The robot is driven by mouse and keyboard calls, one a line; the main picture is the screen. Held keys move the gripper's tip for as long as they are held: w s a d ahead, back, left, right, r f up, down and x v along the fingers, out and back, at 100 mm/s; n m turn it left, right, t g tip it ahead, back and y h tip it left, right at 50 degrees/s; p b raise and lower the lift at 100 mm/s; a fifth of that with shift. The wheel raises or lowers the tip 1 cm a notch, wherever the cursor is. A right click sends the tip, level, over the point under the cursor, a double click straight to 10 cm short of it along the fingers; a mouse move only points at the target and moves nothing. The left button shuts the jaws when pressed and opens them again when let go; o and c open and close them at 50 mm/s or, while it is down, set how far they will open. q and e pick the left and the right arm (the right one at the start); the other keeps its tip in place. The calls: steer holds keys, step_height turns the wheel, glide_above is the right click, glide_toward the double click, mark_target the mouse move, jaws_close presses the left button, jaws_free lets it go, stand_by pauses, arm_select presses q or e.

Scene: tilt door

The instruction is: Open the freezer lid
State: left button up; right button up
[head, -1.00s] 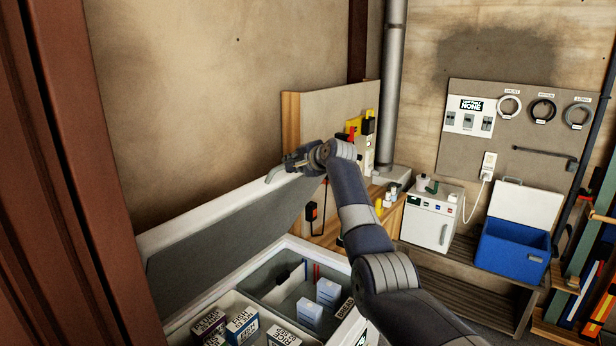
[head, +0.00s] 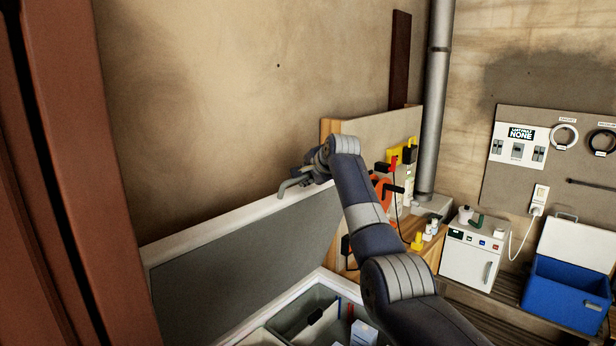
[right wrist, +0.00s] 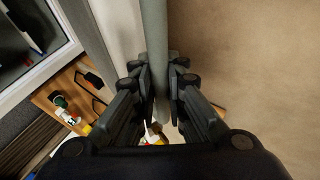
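The freezer lid (head: 250,255) stands raised at the left in the head view, steeply tilted, its grey inner panel showing inside a white rim. Below it the white freezer body (head: 331,281) is open, and part of its inside shows. My right gripper (head: 302,180) is at the lid's top edge. A curved grey handle (head: 285,187) sticks out there. In the right wrist view, the fingers of my right gripper (right wrist: 160,75) lie on both sides of the handle bar (right wrist: 154,35), shut on it. My left gripper is not in view.
A bare wall rises behind the lid. A wooden bench (head: 428,243) with tools and bottles stands right of the freezer, beside a vertical pipe (head: 435,100). A white cabinet (head: 473,255) and a blue cooler (head: 566,293) are farther right. A red-brown post (head: 85,170) is at the left.

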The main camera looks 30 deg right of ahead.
steer(key=o, duration=0.4)
steer(key=shift+a+f, duration=0.1)
steer(key=shift+f, duration=0.15)
steer(key=shift+s+r, duration=0.25)
steer(key=shift+r, duration=0.1)
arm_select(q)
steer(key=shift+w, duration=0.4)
arm_select(e)
steer(key=v, duration=1.1)
steer(key=shift+s, duration=0.15)
